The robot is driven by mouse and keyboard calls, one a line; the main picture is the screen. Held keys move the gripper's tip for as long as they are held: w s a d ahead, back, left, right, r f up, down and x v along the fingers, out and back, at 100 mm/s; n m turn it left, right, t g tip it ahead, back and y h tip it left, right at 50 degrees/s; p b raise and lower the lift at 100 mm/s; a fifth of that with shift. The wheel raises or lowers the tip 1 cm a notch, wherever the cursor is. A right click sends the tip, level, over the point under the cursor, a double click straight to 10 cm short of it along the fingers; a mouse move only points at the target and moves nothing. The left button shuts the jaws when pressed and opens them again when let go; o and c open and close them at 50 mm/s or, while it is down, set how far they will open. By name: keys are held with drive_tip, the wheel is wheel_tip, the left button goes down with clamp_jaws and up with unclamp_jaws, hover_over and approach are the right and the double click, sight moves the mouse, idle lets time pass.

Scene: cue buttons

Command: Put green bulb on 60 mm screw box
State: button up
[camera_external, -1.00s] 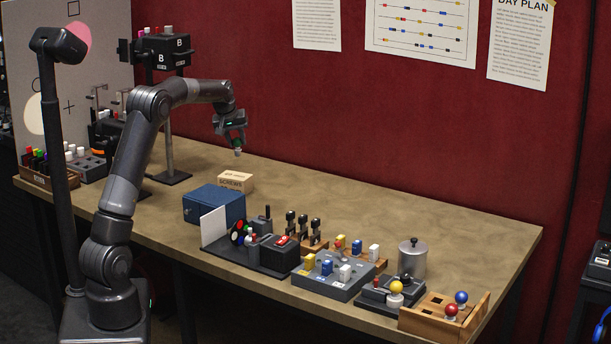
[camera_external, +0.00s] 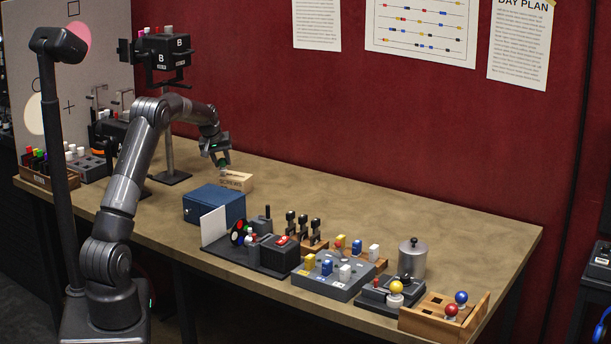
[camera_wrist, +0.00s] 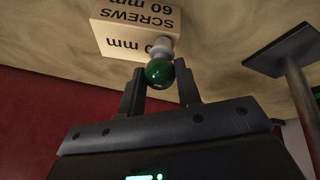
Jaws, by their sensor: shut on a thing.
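The green bulb (camera_wrist: 160,73) is held between the two fingers of my gripper (camera_wrist: 160,84) in the wrist view, its pale base pointing away from the gripper. My gripper (camera_external: 222,163) is shut on it. The screw box (camera_wrist: 133,27), a tan carton printed "SCREWS 60 mm", lies just beyond the bulb's base in the wrist view. In the external view the screw box (camera_external: 237,182) stands on the table, and my gripper is above and slightly left of it. I cannot tell whether the bulb's base touches the box.
A blue box (camera_external: 214,204) stands in front of the screw box. A dark stand foot (camera_external: 170,178) is to its left and shows in the wrist view (camera_wrist: 283,50). The table (camera_external: 380,208) behind and right of the box is clear. Button blocks and holders line the front.

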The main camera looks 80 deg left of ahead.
drive_tip(key=o, duration=1)
drive_tip(key=shift+c, duration=0.2)
drive_tip(key=v, duration=1.2)
